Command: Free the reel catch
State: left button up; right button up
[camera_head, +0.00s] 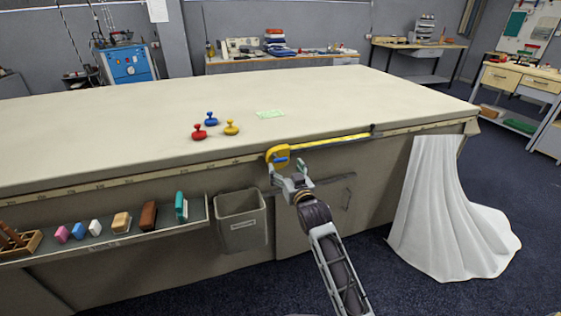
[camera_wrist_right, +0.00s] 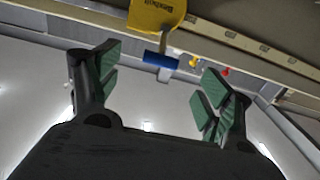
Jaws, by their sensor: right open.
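A yellow tape reel (camera_head: 276,153) sits at the table's front edge, with its yellow tape (camera_head: 330,142) drawn out to the right along the edge rule. The reel also shows at the top of the right wrist view (camera_wrist_right: 156,14). A blue catch (camera_head: 282,160) is on its near side; in the wrist view the catch (camera_wrist_right: 160,60) is a short blue bar below the reel. My right gripper (camera_head: 287,169) is open just below the reel. Its green-padded fingers (camera_wrist_right: 160,82) are spread to either side of the catch, with a visible gap. My left gripper is out of view.
Red (camera_head: 198,132), blue (camera_head: 211,119) and yellow (camera_head: 231,128) knobbed weights and a green slip (camera_head: 270,114) lie on the table. A grey bin (camera_head: 241,222) and a shelf tray (camera_head: 100,240) are left of my arm. White cloth (camera_head: 440,220) hangs at right.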

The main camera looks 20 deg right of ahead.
aim_at(281, 161)
jog(key=shift+w, duration=1.1)
jog(key=shift+w+a+b, duration=0.1)
jog(key=shift+w+b, duration=0.3)
jog(key=shift+w, duration=0.85)
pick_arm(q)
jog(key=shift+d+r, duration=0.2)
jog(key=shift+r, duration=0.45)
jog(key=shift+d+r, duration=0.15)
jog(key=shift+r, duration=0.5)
pick_arm(e)
jog(key=shift+w, duration=0.75)
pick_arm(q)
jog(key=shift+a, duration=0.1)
pick_arm(e)
jog(key=c, duration=1.5)
